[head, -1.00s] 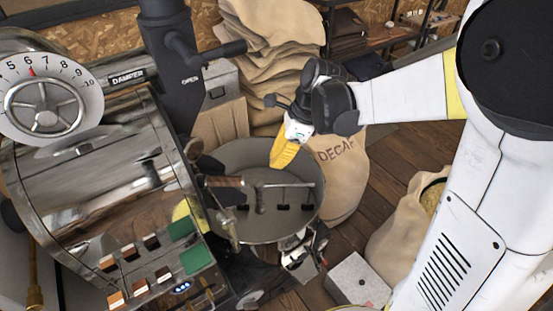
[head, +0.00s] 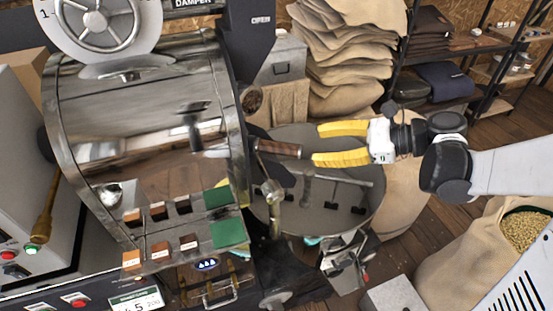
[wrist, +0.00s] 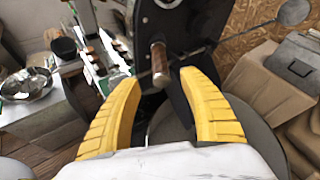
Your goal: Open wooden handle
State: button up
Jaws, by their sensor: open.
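The wooden handle (head: 279,148) sticks out from the front of the shiny roaster drum (head: 150,130), above the round cooling tray (head: 376,205). My gripper (head: 316,144) has yellow fingers, spread open, and comes in from the right. In the head view the handle's end lies close to the gap between the fingertips. In the wrist view the handle (wrist: 159,62) shows just beyond and between the two open fingertips (wrist: 158,76), with its metal rod behind it. Nothing is held. I cannot tell whether a finger touches the handle.
A metal lever (head: 271,192) stands below the handle, near the tray rim. Stacked burlap sacks (head: 345,50) and a shelf (head: 470,50) are behind. An open sack of beans (head: 500,240) stands at the lower right.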

aim_at(281, 148)
jog(key=b+x, duration=0.3)
jog(key=x, duration=0.7)
jog(key=shift+a, duration=0.2)
grip_shut()
